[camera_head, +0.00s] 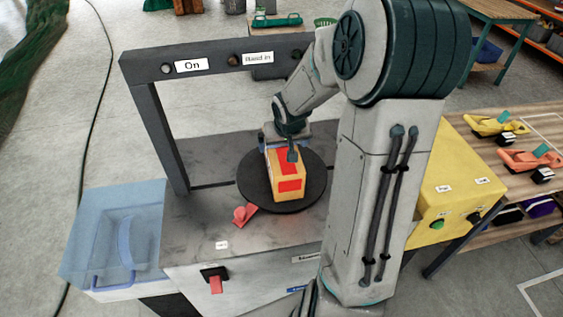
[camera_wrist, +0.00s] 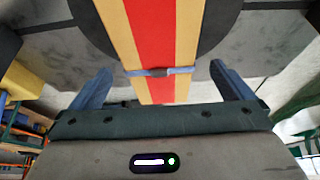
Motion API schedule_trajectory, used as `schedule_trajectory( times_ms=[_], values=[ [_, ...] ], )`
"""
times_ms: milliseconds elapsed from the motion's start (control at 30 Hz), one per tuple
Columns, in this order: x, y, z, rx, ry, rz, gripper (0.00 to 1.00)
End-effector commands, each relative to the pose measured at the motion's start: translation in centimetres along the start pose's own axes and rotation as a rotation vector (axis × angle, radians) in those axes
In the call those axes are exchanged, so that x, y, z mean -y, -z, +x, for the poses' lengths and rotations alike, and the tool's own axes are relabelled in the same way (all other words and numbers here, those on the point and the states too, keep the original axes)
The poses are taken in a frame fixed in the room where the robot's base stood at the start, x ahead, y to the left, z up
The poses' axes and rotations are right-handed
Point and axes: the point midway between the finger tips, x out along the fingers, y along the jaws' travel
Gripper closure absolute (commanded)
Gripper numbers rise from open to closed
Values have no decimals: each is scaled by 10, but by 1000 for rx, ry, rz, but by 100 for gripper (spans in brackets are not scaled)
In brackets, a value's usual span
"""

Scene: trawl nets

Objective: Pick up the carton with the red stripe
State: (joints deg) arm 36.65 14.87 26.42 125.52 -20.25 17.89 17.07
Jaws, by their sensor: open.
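The carton (camera_head: 288,178) is yellow-orange with a red stripe. It stands on a round black turntable (camera_head: 253,193) on the grey machine top. In the wrist view the carton (camera_wrist: 185,30) fills the top middle, with its red stripe running down between my fingers. My gripper (camera_head: 280,146) is at the carton's far upper side in the head view. In the wrist view my gripper (camera_wrist: 155,85) is open, with one finger on each side of the carton and gaps on both sides. Whether anything touches the carton I cannot tell.
A dark frame (camera_head: 165,130) with "On" and "Band in" labels arches over the machine. A red lever (camera_head: 243,214) lies beside the turntable. A clear blue bin (camera_head: 118,235) is at the left, a yellow box (camera_head: 446,195) at the right. My arm hides part of the right side.

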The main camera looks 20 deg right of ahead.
Motion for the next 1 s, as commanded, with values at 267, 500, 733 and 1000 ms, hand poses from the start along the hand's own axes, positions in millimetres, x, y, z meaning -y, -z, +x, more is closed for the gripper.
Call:
schedule_trajectory(
  times_ms=[267,500,733,1000],
  values=[
    [0,0,30,-1,0,-1,0],
    [-1,3,54,2,1,-2,0],
    [-2,5,80,1,0,0,0],
    [-2,6,82,-1,-1,0,0]
  ],
)
